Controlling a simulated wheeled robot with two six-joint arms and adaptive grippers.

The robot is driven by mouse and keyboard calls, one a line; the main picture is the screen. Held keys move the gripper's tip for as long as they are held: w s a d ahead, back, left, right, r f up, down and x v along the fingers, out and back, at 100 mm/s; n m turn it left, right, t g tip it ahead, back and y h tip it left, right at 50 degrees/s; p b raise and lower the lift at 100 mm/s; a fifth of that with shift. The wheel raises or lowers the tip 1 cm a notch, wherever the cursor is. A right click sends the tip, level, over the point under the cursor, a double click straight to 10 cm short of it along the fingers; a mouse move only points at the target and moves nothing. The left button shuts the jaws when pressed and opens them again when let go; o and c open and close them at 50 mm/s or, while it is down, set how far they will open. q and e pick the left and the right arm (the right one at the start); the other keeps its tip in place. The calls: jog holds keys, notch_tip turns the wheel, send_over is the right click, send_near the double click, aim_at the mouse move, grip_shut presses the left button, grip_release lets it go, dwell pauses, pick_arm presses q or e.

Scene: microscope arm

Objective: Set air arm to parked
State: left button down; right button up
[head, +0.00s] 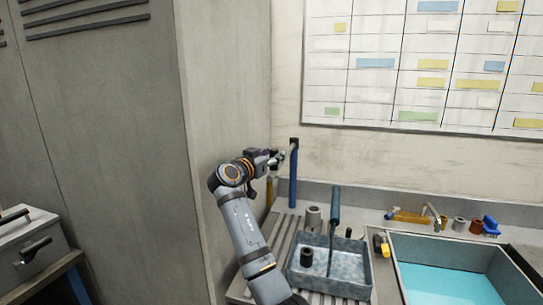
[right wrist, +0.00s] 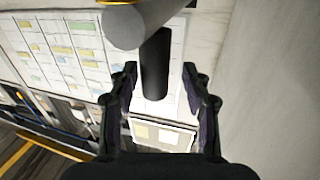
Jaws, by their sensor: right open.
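In the right wrist view the gripper (right wrist: 160,78) is open, with a finger on each side of a dark rod (right wrist: 154,66). The rod hangs from a grey round-ended cylinder (right wrist: 123,27). I see no clear contact between the fingers and the rod. My left gripper is in neither view.
A tall grey cabinet (head: 225,110) stands close on the left of my right arm. Below are a grey tray (head: 330,283) with a tall dark-handled tool (head: 335,210) and a sink of blue water (head: 450,285). A chart board (head: 425,115) hangs on the wall.

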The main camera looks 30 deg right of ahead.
jog(key=v, duration=1.2)
jog(key=shift+w+f, duration=0.1)
